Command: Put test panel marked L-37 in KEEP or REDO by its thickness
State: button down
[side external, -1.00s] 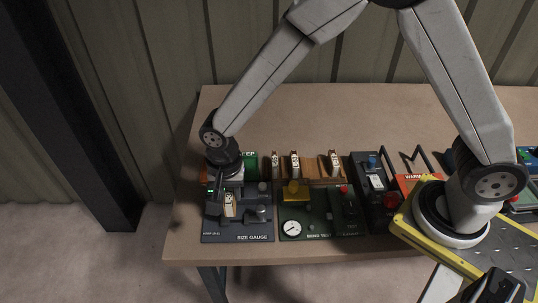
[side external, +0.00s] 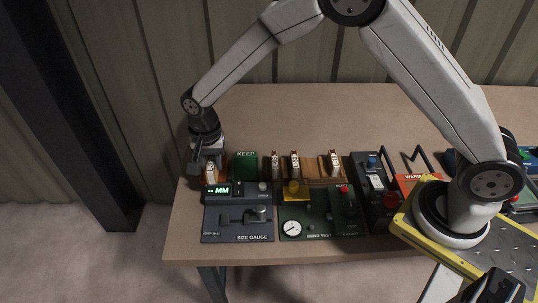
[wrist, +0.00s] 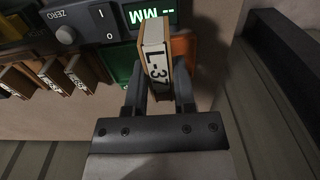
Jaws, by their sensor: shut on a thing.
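The test panel marked L-37 (wrist: 156,62) is a thin board with a white face and tan edges, held upright. My gripper (wrist: 159,88) is shut on it; in the side view the panel (side external: 211,171) hangs under my gripper (side external: 208,158) at the left. It is at the orange bin (wrist: 184,48), whose label I cannot read; I cannot tell whether the panel's lower end is inside it. The green KEEP bin (side external: 245,167) is just to the right. The size gauge (side external: 218,222) is in front, its slot empty, its display (side external: 218,190) showing dashes and MM.
Several other labelled panels (side external: 295,164) stand in a wooden rack (side external: 315,170) right of KEEP. A bend tester (side external: 318,226) with a dial is beside the gauge. The table behind the bins (side external: 290,115) is clear.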

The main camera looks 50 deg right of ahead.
jog(key=w+d, duration=0.4)
jog(key=w, duration=0.2)
jog(key=shift+w, duration=0.2)
jog(key=shift+f, duration=0.2)
jog(key=shift+f, duration=3)
jog(key=shift+f, duration=0.5)
jog(key=shift+c, duration=1.8)
grip_release()
